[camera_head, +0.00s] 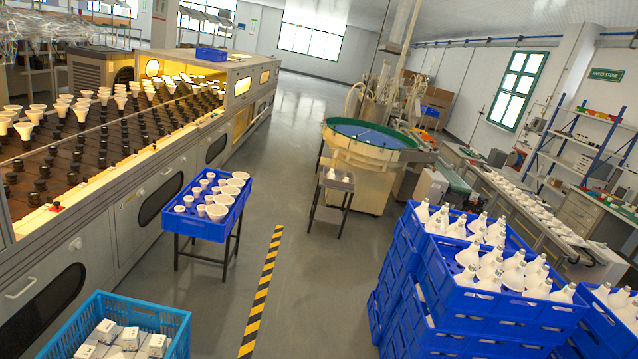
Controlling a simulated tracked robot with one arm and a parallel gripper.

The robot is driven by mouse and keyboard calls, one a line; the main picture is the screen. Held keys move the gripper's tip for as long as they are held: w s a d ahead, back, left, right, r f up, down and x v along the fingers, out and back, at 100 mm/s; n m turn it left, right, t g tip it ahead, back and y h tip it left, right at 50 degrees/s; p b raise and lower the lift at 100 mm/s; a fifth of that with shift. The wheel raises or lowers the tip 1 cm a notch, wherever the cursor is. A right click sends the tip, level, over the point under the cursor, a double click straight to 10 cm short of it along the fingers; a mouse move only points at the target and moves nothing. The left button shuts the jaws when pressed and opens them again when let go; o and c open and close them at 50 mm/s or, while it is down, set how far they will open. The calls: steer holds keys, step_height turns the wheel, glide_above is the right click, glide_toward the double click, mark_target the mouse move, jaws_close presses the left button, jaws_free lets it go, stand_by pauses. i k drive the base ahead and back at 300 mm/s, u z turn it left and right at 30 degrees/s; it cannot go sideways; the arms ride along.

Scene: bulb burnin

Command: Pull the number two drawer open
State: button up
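I see no drawer that I can make out as number two; no drawer number is readable from here. A pale grey cabinet (581,212) stands at the far right below the parts store sign (606,75). Its front has lines that may be drawer fronts, too small to tell. My gripper is not in the picture.
A long burn-in machine (120,200) fills the left. A blue bulb tray (187,226) on a stand, a round feeder (368,150) and stacked blue crates (420,262) flank the grey floor. A blue crate (180,325) is at bottom left. The middle aisle is clear around a striped floor line (262,291).

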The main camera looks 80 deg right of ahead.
mark_target(593, 218)
steer(key=z, duration=1.05)
steer(key=i, duration=0.1)
steer(key=z, duration=3)
steer(key=k, duration=0.85)
steer(key=z, duration=0.2)
steer(key=i, duration=0.85)
